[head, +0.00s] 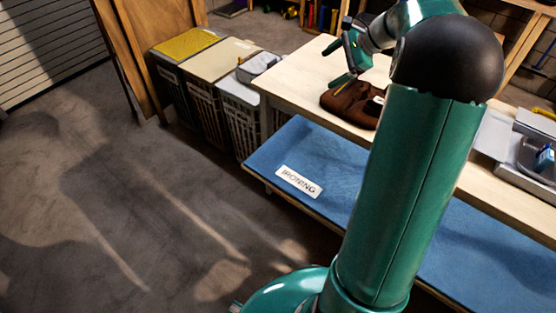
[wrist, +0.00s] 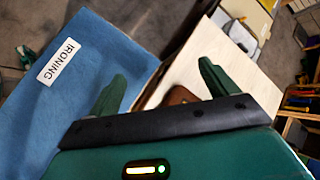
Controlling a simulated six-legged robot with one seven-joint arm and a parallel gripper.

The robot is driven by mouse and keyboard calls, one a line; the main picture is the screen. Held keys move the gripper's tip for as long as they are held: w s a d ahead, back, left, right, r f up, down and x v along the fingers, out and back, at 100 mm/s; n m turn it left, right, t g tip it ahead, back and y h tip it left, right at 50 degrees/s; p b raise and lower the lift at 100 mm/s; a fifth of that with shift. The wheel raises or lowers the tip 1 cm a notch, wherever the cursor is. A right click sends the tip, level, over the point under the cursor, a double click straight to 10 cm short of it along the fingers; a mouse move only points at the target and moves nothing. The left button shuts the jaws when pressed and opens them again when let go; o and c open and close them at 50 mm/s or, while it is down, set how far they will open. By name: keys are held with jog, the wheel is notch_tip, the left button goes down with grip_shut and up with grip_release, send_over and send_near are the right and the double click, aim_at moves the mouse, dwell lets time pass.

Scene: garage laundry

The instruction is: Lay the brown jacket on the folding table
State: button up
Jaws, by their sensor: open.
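The brown jacket (head: 348,103) lies in a compact heap on a pale wood-topped table (head: 308,83), near its front edge in the head view. I see no label on this table. My arm hides part of the table and perhaps the jacket's right end. My gripper (head: 347,64) is open, just above and behind the jacket, apparently not holding it. In the wrist view my gripper (wrist: 160,85) has its fingers spread wide with nothing between the tips. A small brown part of the jacket (wrist: 180,96) shows behind the gripper body there.
A blue surface marked IRONING (head: 325,165) runs along the table's front, lower down. Lidded hampers (head: 205,90) stand left of the table, a grey folded cloth (head: 258,66) on one. Grey items (head: 520,140) lie at right. The floor at left is clear.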

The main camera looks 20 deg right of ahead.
jog(key=s+a+r+n+g+h, duration=0.1)
jog(key=s+a+r+n, duration=0.15)
jog(key=a, duration=0.35)
jog(key=s+a+r+n+h, duration=0.1)
jog(key=s+a+n, duration=0.3)
jog(key=a, duration=0.3)
jog(key=s+a+r+n+g+h, duration=0.1)
jog(key=s+a+r+n, duration=0.15)
jog(key=a, duration=0.35)
jog(key=s+a+f+n+h, duration=0.1)
jog(key=s+a+n, duration=0.3)
jog(key=s, duration=0.4)
jog(key=s+a+f+n+t+h, duration=0.1)
jog(key=s+a+f+n, duration=0.2)
jog(key=s+a+n, duration=0.2)
jog(key=s+n, duration=0.2)
jog(key=s, duration=0.2)
jog(key=shift+a+h, duration=0.3)
jog(key=shift+h, duration=0.1)
jog(key=shift+f, duration=0.1)
